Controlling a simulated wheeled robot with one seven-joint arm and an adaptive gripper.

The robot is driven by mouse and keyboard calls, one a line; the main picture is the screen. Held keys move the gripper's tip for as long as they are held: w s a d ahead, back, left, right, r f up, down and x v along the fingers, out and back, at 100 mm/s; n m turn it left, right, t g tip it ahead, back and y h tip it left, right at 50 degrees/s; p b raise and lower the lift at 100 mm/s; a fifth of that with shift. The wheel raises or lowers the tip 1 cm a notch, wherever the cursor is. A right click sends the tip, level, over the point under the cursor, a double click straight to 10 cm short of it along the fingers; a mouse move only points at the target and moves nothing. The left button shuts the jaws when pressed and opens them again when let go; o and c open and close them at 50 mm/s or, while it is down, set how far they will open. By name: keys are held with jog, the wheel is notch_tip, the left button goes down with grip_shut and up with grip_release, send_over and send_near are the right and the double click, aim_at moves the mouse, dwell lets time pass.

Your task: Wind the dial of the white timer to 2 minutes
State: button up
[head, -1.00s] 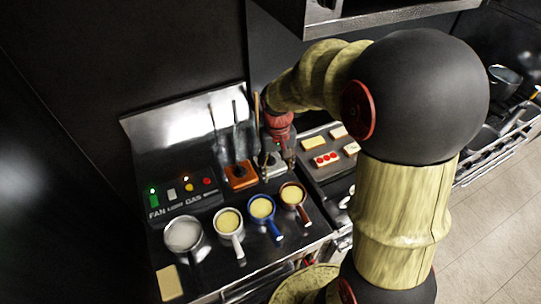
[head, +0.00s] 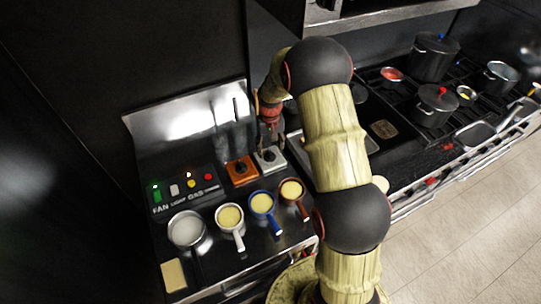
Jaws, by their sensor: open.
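The white timer (head: 271,164) is a small pale square block with a dark dial (head: 268,156) on top. It stands on the dark counter, right of an orange timer (head: 241,172) of the same form. The dial's pointer is too small to read. My gripper (head: 271,144) is open and empty. It points down just behind and above the white timer, with its fingers apart from the dial as far as I can tell. My arm comes in from the right and hides part of the counter there.
In front of the timers stand a pot (head: 187,230) and pans with white (head: 229,217), blue (head: 262,203) and brown (head: 291,189) handles. A switch panel (head: 185,190) is at the left. A steel backsplash (head: 190,125) stands behind. The stove at right holds pots (head: 437,105).

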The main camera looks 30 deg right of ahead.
aim_at(271, 155)
jog(key=shift+f, duration=2.25)
jog(key=c, duration=1.1)
jog(key=shift+c, duration=0.3)
